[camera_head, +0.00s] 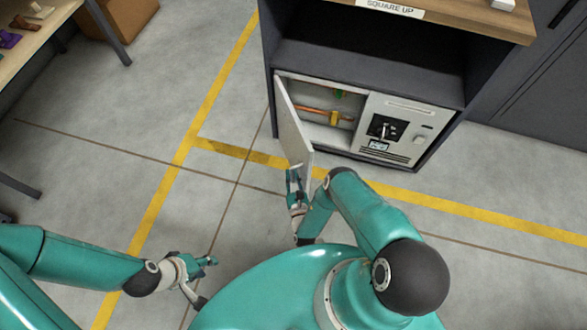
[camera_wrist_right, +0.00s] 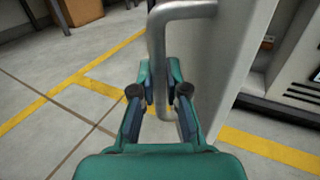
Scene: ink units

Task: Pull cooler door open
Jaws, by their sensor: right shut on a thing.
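The cooler door (camera_head: 293,125) is a pale panel hinged at its left edge and stands swung wide open from the cooler (camera_head: 398,130). The open compartment (camera_head: 318,112) shows an orange pipe, a yellow part and a green part. My right gripper (camera_head: 294,182) is at the door's outer edge. In the right wrist view its fingers (camera_wrist_right: 162,82) are shut around the grey bar handle (camera_wrist_right: 157,42) on the door's outer face. My left gripper (camera_head: 208,262) hangs over the floor at the lower left, apart from the door; its finger gap is unclear.
The cooler sits low in a dark cabinet (camera_head: 365,72) with a wooden top (camera_head: 450,14). A table (camera_head: 35,50) with small items and a cardboard box (camera_head: 122,15) are at the upper left. The floor left of the door is clear, with yellow lines.

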